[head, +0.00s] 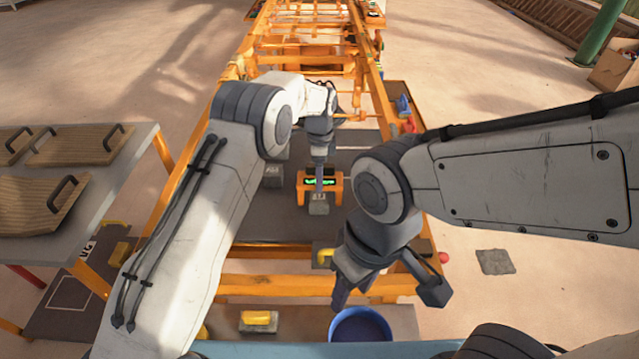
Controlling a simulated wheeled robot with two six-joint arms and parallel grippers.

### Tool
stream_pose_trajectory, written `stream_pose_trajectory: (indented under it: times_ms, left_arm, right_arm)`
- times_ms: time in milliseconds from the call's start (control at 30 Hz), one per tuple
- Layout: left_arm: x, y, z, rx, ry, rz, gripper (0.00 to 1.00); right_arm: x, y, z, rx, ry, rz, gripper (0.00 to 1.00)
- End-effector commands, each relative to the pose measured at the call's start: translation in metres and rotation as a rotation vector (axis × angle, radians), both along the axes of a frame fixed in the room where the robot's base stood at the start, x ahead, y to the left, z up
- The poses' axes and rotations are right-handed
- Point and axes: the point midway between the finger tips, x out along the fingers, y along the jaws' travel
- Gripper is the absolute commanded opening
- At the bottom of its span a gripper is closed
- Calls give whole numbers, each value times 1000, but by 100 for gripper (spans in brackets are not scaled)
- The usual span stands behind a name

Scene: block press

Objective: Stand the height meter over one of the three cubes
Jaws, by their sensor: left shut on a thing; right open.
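The height meter (335,184) is an orange arch-shaped frame with a lit green display, on the dark work surface in the middle of the head view. My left gripper (319,184) reaches down over it and is shut on it, hiding part of its front. One grey cube (319,206) shows low between the meter's legs; I cannot tell whether it is fully under the arch. A second grey cube (272,178) stands apart to the left. A third grey shape (282,153) behind it is partly hidden by my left arm. My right gripper (390,292) is open and empty, nearer the front.
An orange frame (270,282) borders the dark surface (275,228). A blue bowl (360,326) and a yellow-topped block (258,320) lie in front. A red ball (443,257) is at the right. A side table (100,190) with wooden boards stands left.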

Motion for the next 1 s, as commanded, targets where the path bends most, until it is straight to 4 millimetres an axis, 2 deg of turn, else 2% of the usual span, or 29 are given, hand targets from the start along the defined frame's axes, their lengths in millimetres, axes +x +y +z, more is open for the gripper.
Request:
stream_pose_trajectory:
  times_ms: [300, 633, 667, 700, 733, 1000]
  left_arm:
    - [0, 0, -37, 0, 0, 1, 0]
    - [0, 0, -41, 0, -1, 1, 0]
    - [0, 0, -42, 0, 0, 1, 81]
    - [0, 0, -41, 0, 0, 1, 96]
    - [0, 0, -41, 0, 0, 1, 100]
    - [0, 0, -38, 0, 0, 1, 100]
  right_arm:
    - [0, 0, 5, 0, 0, 0, 50]
    - [0, 0, 3, 0, 0, 0, 50]
    - [0, 0, 3, 0, 0, 0, 50]
    - [0, 0, 3, 0, 0, 0, 50]
    - [0, 0, 3, 0, 0, 0, 50]
    - [0, 0, 5, 0, 0, 0, 50]
